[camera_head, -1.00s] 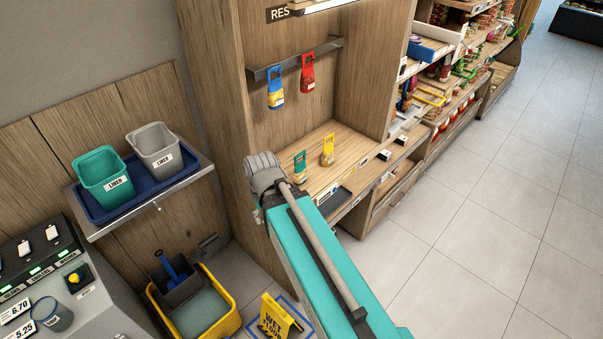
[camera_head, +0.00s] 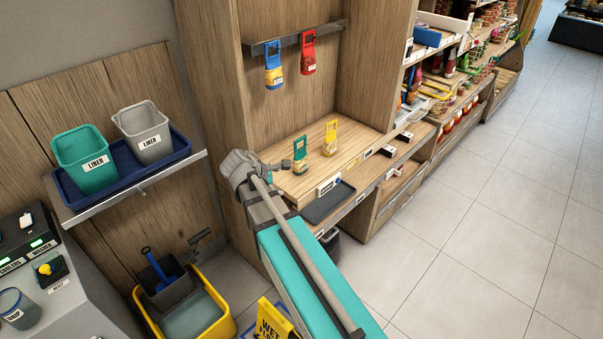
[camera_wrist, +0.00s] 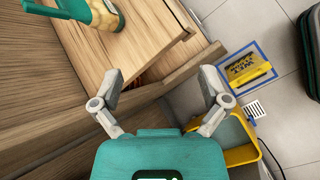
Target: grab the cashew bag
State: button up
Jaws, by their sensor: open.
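Small bags with handle loops are in the head view: a blue one (camera_head: 273,72) and a red one (camera_head: 308,58) hang from a rail. A green one (camera_head: 300,160) and a yellow one (camera_head: 329,140) stand on the wooden shelf (camera_head: 352,150). Their print is too small to show which holds cashews. My gripper (camera_head: 284,165) is beside the green bag at the shelf's left edge. In the wrist view my gripper (camera_wrist: 160,84) is open and empty, its fingers spread. The green bag (camera_wrist: 103,12) is cut off at the top left there, apart from the fingers.
A dark tray (camera_head: 327,203) lies at the shelf's front. To the left, a wall shelf holds a green bin (camera_head: 86,160) and a grey bin (camera_head: 144,132). A yellow mop bucket (camera_head: 193,312) and wet-floor sign (camera_head: 276,318) stand on the floor. Open floor lies right.

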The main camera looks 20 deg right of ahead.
aim_at(295, 164)
jog(key=w+d+f+n+t+h+b, duration=0.1)
jog(key=w+n+t+h+b, duration=0.1)
jog(key=w+n+h+b, duration=0.2)
jog(key=w+n+b, duration=0.2)
jog(key=w+n, duration=0.1)
jog(key=n, duration=0.1)
jog(key=shift+w+d+f+n, duration=0.3)
jog(key=b+x, duration=0.3)
jog(key=x, duration=0.4)
jog(key=shift+w+d+f+b, duration=0.15)
jog(key=shift+w+d+b, duration=0.05)
jog(key=shift+b, duration=0.1)
jog(key=shift+w+d+f, duration=0.1)
jog(key=shift+w+d, duration=0.1)
jog(key=shift+d, duration=0.3)
